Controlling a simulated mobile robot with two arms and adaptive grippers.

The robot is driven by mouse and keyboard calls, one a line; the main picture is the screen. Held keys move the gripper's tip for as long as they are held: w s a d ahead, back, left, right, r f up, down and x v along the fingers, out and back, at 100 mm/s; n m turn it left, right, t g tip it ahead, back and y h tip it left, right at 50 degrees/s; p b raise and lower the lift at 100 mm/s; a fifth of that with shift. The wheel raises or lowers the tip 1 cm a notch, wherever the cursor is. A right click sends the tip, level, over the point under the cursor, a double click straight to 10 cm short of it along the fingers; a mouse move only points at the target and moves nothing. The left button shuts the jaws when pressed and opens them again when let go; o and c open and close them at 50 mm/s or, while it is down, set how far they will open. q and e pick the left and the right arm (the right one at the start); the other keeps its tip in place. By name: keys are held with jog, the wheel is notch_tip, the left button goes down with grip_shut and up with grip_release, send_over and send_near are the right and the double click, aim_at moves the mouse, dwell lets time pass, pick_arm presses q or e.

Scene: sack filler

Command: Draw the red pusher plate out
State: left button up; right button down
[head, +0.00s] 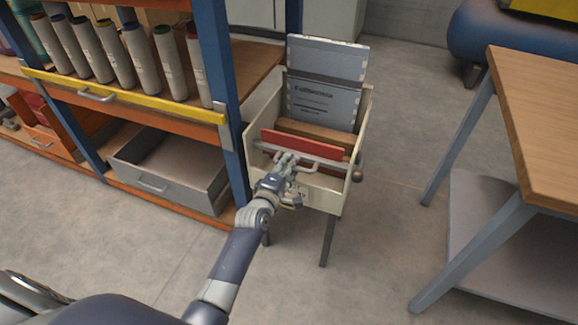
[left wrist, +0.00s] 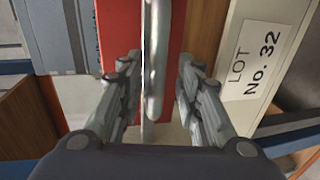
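The red pusher plate (head: 305,144) stands upright inside a cream box on legs (head: 322,196), near its front wall. It also shows in the left wrist view (left wrist: 117,30). A pale metal bar (left wrist: 155,50) runs along the plate's face. My left gripper (head: 287,160) is at the front of the box, reaching over the front wall. In the left wrist view its fingers (left wrist: 157,68) are open, one on each side of the bar, with gaps to both. My right gripper is not in view.
Behind the plate are a brown board (head: 312,131) and grey printed sacks (head: 322,101). A round knob (head: 358,174) sticks out at the box's right. Shelving with a blue post (head: 222,80) stands close left. A wooden table (head: 540,110) stands right, with clear floor between.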

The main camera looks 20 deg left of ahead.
pick_arm(q)
jog(key=v, duration=1.2)
dwell(0.5)
